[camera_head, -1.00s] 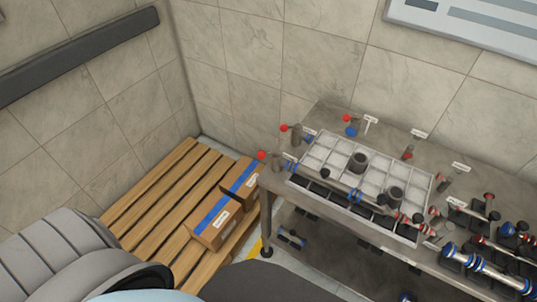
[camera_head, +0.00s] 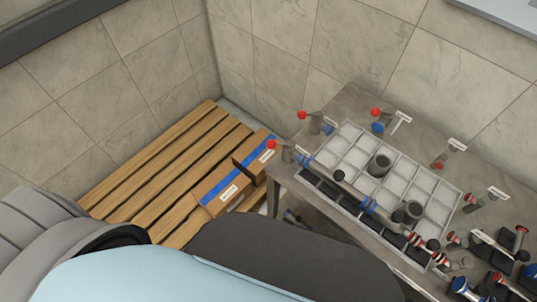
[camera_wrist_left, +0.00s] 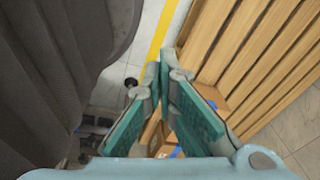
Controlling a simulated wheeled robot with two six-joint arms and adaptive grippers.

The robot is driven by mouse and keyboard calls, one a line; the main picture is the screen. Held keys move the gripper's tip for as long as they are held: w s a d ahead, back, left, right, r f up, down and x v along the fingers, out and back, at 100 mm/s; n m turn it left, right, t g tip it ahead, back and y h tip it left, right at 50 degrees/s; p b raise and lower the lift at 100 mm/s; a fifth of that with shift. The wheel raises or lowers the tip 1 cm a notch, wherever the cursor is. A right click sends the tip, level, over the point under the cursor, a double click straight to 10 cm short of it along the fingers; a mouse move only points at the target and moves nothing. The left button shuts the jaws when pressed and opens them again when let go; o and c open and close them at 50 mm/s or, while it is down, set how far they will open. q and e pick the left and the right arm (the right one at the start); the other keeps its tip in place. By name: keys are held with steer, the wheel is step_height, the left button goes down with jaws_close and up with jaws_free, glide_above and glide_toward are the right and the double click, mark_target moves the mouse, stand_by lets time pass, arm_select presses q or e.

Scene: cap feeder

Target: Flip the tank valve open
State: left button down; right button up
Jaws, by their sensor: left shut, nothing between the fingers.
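No tank is clearly visible, and I cannot tell which part is the tank valve. Small fittings with red ball knobs stand at the left end of the workbench (camera_head: 352,97): a front-left knob (camera_head: 272,145), one behind it (camera_head: 302,115), and one farther back (camera_head: 376,112) beside a blue part. My left gripper (camera_wrist_left: 165,62) shows in the left wrist view with its teal-padded fingers together and nothing between them. It points down over the floor beside the pallet, apart from any fitting. The head view does not show its fingers. My right gripper is in neither view.
A compartmented tray (camera_head: 352,150) fills the bench's middle, with dark cylinders on it. Red, black and blue parts crowd the right end. A wooden pallet (camera_head: 150,165) with two taped boxes (camera_head: 222,188) lies left of the bench. Tiled walls close the corner.

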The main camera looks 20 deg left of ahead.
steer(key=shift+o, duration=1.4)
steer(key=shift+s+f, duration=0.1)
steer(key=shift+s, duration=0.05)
arm_select(q)
steer(key=w+a+r+m+t+b, duration=0.2)
steer(key=w+r+m+t, duration=0.1)
steer(key=w, duration=0.5)
steer(key=w+a+r+m+t+b, duration=0.1)
steer(key=w+a+r+m+t, duration=0.15)
steer(key=w, duration=0.55)
steer(key=w+a+r+m+t+b, duration=0.1)
steer(key=w+r+m+t+b, duration=0.2)
steer(key=w, duration=0.6)
steer(key=w+d+r+m+t+h+b, duration=0.1)
steer(key=w+d+r+m+t+h, duration=0.15)
steer(key=w+r+m+h, duration=0.35)
steer(key=w+d+r+m+t+h+b, duration=0.1)
steer(key=w+d+r+m+t, duration=0.1)
steer(key=d+r+m, duration=0.45)
steer(key=s+d+r+m+g+h+b, duration=0.1)
steer(key=s+d+r+m+g+h, duration=0.2)
steer(key=r+m+h, duration=0.4)
steer(key=shift+d+r+m+g, duration=0.3)
steer(key=shift+d+r+m, duration=0.65)
steer(key=shift+m, duration=0.15)
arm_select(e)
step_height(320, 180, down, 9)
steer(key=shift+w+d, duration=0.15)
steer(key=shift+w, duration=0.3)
